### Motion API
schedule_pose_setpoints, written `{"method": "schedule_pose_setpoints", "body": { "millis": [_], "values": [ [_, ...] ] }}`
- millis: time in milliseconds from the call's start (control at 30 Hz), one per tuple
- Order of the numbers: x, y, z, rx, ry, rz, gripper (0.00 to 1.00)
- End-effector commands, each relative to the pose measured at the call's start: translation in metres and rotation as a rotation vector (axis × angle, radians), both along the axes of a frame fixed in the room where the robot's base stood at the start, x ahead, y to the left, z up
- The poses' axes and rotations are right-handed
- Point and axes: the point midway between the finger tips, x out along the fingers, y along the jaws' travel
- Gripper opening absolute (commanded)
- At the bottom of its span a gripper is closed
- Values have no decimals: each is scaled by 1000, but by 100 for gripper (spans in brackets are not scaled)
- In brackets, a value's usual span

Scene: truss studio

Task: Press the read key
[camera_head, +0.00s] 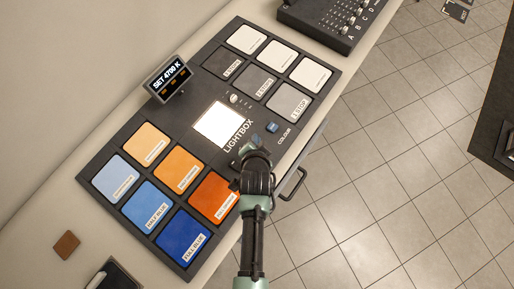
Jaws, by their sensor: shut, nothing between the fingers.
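A dark panel (190,115) lies on the pale counter with a lit white square (219,125) marked LIGHTBOX near its middle. A small blue key (272,127) sits at the panel's right edge beside the word COLOUR. Its own lettering is too small to read, so I cannot tell whether it is the read key. My gripper (249,155) is shut and empty over the panel, just below and left of this key in the picture. It hides part of the panel there. I cannot tell its height above the panel.
Coloured tiles fill the panel's lower left, and grey and white tiles its upper right. A small display (167,80) reading SET 4700 K stands at the panel's back edge. A black control box (318,22) is at the top. A handle (294,184) juts from the counter front.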

Motion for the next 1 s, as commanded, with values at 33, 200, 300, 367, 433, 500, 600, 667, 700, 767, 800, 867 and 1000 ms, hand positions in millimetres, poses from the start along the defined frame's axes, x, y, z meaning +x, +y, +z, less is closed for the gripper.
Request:
{"method": "schedule_pose_setpoints", "body": {
  "millis": [33, 200, 300, 367, 433, 500, 600, 667, 700, 767, 800, 867, 1000],
  "values": [
    [0, 0, -15, 0, 0, 0, 0],
    [0, 0, -31, -1, -1, 1, 0],
    [1, 0, -34, -1, -1, 1, 0],
    [1, 0, -34, -1, -1, 1, 0],
    [0, 0, -33, -1, -1, 1, 0],
    [0, 0, -33, -1, -1, 1, 0],
    [0, 0, -33, -1, -1, 1, 0],
    [0, 0, -33, 0, -1, 0, 0],
    [0, 0, -33, -1, -1, 1, 0],
    [0, 0, -33, 0, -1, 0, 0],
    [0, 0, -33, 0, -1, 0, 0],
    [0, 0, -33, 0, -1, 0, 0],
    [0, 0, -33, 0, -1, 1, 0]
  ]
}}
